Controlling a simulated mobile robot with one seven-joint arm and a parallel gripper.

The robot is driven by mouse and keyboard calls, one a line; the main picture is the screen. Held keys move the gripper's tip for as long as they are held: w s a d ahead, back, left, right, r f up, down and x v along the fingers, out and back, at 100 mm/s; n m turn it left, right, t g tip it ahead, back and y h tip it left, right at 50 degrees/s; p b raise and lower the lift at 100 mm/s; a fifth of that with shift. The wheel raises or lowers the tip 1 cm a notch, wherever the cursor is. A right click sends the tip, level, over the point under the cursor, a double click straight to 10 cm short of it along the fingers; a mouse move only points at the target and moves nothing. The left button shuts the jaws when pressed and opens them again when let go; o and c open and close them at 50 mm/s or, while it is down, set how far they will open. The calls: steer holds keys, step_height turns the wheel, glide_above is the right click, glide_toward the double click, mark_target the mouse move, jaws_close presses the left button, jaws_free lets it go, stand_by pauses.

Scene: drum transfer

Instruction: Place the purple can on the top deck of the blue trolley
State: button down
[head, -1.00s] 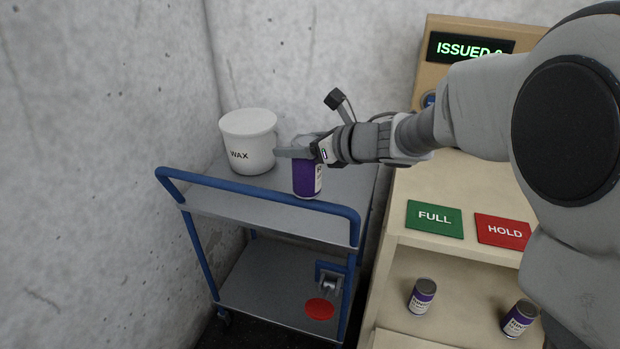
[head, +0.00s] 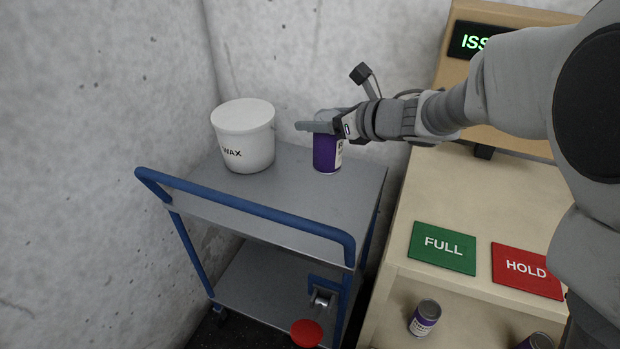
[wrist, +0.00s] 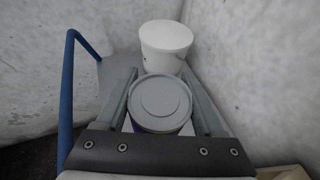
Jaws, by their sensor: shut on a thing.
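The purple can (head: 327,154) is upright in my gripper (head: 318,127), over the top deck of the blue trolley (head: 300,205). In the wrist view the can's grey lid (wrist: 160,103) sits between the two fingers of my gripper (wrist: 160,95), which is shut on it. I cannot tell whether the can's base touches the deck or hangs just above it. The can stands apart from the white WAX tub, to its right in the head view. The can's lid is hidden by the fingers in the head view.
The white WAX tub (head: 244,137) stands at the back left of the deck; it also shows in the wrist view (wrist: 166,45). A blue rail (head: 250,208) edges the deck's front. A wooden bench (head: 450,200) with green FULL and red HOLD plates stands right. The deck's front is clear.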

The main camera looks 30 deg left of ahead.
mark_target(317, 146)
steer(key=f+b, duration=0.2)
steer(key=f, duration=0.4)
steer(key=shift+s+f, duration=0.15)
steer(key=shift+s, duration=0.05)
step_height(317, 146, down, 11)
steer(key=b, duration=0.3)
steer(key=shift+r, duration=0.2)
steer(key=shift+f, duration=0.1)
jaws_free()
steer(key=p+v, duration=0.1)
steer(key=v, duration=1.1)
